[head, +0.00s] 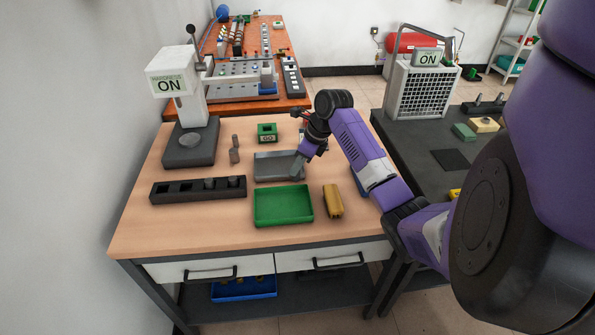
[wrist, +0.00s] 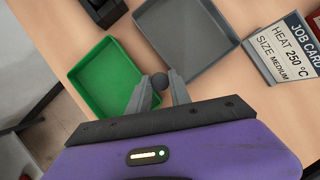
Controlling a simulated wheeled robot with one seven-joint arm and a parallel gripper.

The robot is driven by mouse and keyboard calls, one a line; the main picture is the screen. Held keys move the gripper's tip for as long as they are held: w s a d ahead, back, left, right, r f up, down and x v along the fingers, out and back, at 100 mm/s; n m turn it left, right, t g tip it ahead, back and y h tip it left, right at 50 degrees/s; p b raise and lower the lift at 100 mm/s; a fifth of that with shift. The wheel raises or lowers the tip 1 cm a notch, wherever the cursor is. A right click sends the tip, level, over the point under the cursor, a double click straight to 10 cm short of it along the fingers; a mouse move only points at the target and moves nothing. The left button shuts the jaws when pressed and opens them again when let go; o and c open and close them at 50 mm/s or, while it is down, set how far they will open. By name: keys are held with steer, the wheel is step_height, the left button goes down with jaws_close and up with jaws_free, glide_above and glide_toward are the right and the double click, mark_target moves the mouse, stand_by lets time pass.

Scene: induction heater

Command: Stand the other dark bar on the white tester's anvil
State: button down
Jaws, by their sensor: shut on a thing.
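The white tester (head: 180,85) stands at the back left of the wooden table, with a sign reading HARDNESS ON. Its dark base (head: 190,150) carries the anvil below the head; no bar is clearly visible there. My gripper (head: 297,168) is over the grey tray (head: 265,168). The bar's length is hidden in this view, and the bar is too small to make out in the head view.
A green tray (head: 283,206) lies in front of the grey tray, with a yellow block (head: 333,201) to its right. A dark slotted rack (head: 185,189) lies at the front left. Small grey pieces (head: 235,150) stand between tester and grey tray. A job card (wrist: 285,50) stands nearby.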

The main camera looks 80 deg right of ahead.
steer(key=shift+f, duration=1.3)
steer(key=shift+f, duration=0.1)
steer(key=c, duration=1.2)
jaws_free()
